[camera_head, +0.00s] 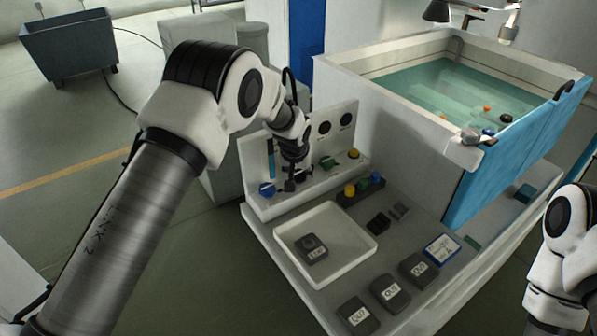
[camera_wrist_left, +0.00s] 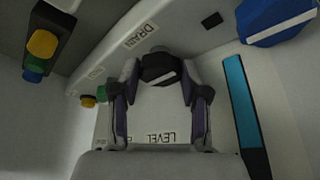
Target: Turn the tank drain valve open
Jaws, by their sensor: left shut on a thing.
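The drain valve is a dark knob with a white line, seen between the fingertips in the left wrist view (camera_wrist_left: 160,70). A DRAIN label (camera_wrist_left: 140,36) is on the ledge beside it. My left gripper (camera_head: 291,175) reaches down to the panel ledge from above, and in the wrist view its two fingers are shut on the dark knob. In the head view the gripper covers most of the knob. The blue knob (camera_head: 267,188) is just left of it, apart from the fingers. My right gripper is not in view; only part of that arm shows at the right edge.
A green knob (camera_head: 328,162) and yellow knob (camera_head: 353,153) stand farther right on the ledge. A blue level strip (camera_wrist_left: 240,105) is close beside the fingers. A white tray (camera_head: 350,270) holding a dark block is in front. The water tank (camera_head: 340,85) stands behind right.

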